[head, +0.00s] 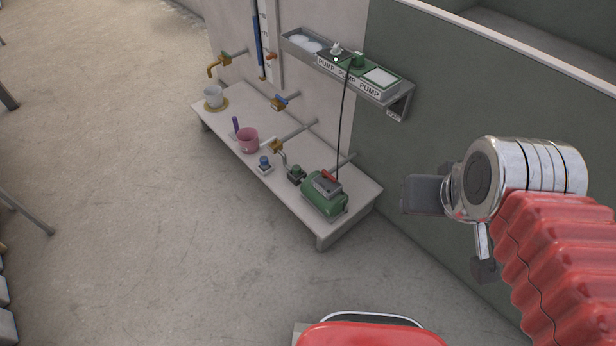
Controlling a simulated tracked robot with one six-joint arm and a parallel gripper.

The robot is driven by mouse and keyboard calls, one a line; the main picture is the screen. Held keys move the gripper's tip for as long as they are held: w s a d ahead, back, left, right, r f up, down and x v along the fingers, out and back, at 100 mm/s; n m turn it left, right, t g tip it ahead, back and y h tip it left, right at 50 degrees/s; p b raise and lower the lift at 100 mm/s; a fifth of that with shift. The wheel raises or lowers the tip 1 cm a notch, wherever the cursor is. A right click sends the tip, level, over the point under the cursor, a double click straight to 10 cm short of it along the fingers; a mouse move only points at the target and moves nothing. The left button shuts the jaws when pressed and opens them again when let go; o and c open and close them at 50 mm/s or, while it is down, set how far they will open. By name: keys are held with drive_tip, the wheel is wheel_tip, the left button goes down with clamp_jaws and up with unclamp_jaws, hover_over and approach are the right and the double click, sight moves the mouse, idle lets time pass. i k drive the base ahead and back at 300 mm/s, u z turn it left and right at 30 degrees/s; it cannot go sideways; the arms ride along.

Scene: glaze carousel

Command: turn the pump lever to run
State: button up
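A green pump (323,204) with a grey top block stands at the near right end of the low bench. A small red lever (328,176) sits on top of it. Its exact position and any run marking are too small to read. My gripper (452,232) is at the right of the picture, held apart from the pump and to its right. Its two grey fingers are spread, with nothing seen between them.
A black cord (341,125) runs from the pump to a wall shelf (392,97) labelled PUMP. A green wall (400,150) stands behind. Floor in front is clear.

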sight(325, 175)
drive_tip(key=u, duration=0.85)
drive_tip(key=i, duration=1)
drive_tip(key=u, duration=0.05)
